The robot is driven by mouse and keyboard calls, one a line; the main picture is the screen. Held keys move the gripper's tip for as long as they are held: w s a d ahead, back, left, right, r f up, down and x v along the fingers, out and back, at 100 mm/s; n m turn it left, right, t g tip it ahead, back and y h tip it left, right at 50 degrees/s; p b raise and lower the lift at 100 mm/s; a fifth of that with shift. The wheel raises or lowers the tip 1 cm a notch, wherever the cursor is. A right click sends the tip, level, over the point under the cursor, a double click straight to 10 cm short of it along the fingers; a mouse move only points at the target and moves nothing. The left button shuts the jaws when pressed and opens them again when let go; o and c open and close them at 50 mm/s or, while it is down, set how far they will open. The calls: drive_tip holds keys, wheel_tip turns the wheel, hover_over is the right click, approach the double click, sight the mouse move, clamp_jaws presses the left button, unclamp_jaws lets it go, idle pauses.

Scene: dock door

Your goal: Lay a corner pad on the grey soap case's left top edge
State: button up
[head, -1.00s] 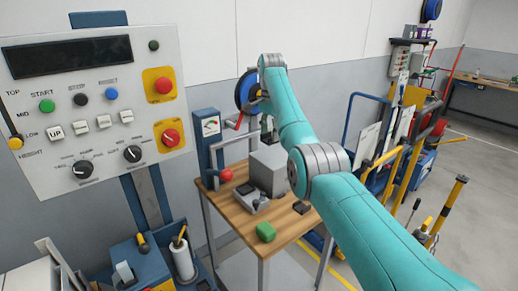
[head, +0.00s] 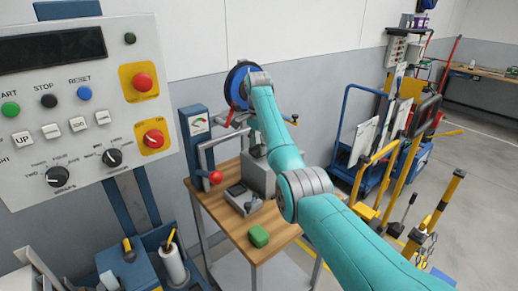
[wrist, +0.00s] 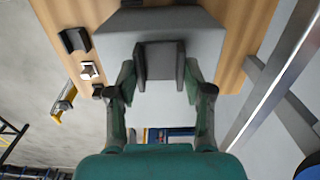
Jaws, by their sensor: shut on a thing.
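The grey soap case (head: 259,180) stands on the wooden table in the head view, partly covered by my arm. In the wrist view the case (wrist: 115,38) fills the upper middle, with its near edge behind my fingers. My gripper (wrist: 160,80) is shut on a dark grey angled corner pad (wrist: 160,60), held between the two fingertips. The pad overlaps the case's near edge in the wrist view; I cannot tell whether it touches. In the head view my gripper is mostly hidden behind my arm, close above the case.
The wooden table (head: 222,212) also bears a grey device with a dark top (head: 241,196) and a green block (head: 258,236). A red ball knob (head: 215,178) and blue post (head: 195,125) stand at its left. Small dark blocks (wrist: 75,40) lie beside the case.

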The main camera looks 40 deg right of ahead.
drive_tip(key=shift+f, duration=0.7)
drive_tip(key=o, duration=0.9)
drive_tip(key=shift+f, duration=0.15)
drive_tip(key=shift+o, duration=0.2)
